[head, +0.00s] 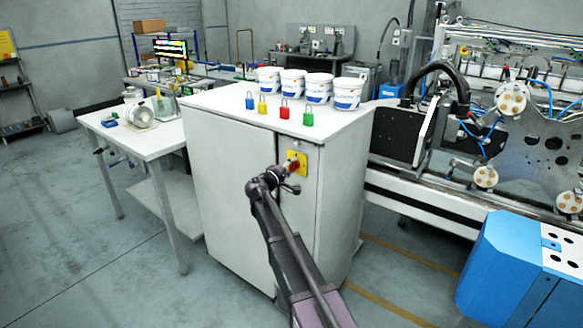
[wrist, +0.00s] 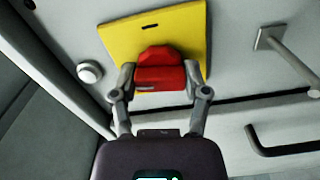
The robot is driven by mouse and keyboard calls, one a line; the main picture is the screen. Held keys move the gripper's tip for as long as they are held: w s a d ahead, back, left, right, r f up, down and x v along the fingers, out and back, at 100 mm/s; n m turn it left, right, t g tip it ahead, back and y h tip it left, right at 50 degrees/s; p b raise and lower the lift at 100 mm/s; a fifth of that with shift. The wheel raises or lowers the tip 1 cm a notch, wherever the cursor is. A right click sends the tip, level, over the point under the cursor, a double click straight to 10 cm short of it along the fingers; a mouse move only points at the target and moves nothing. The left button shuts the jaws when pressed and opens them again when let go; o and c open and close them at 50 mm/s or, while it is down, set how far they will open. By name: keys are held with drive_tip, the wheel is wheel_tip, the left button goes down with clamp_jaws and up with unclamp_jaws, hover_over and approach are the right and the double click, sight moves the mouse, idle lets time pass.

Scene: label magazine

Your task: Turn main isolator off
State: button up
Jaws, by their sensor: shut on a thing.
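The main isolator is a red rotary handle on a yellow square plate (head: 301,157), on the front of a white cabinet (head: 232,185). In the wrist view the red handle (wrist: 161,70) stands out from the yellow plate (wrist: 182,28). My gripper (wrist: 160,82) has one finger on each side of the red handle and is shut on it. In the head view my gripper (head: 290,166) reaches the plate from the lower left and partly covers the handle. The handle's exact on or off position cannot be told.
Several padlocks, including a red one (head: 284,109) and a green one (head: 308,114), stand on the cabinet top near white tubs (head: 347,93). A bar handle (wrist: 290,55) sits right of the plate. A white table (head: 150,142) stands left; a blue machine (head: 520,270) stands right.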

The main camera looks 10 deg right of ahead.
drive_tip(key=shift+w+n, duration=0.1)
drive_tip(key=shift+n, duration=0.9)
drive_tip(key=o, duration=1.2)
drive_tip(key=shift+c, duration=0.2)
drive_tip(key=shift+s, duration=0.2)
drive_tip(key=v, duration=1.1)
drive_tip(key=shift+s+a, duration=0.2)
drive_tip(key=shift+a, duration=0.1)
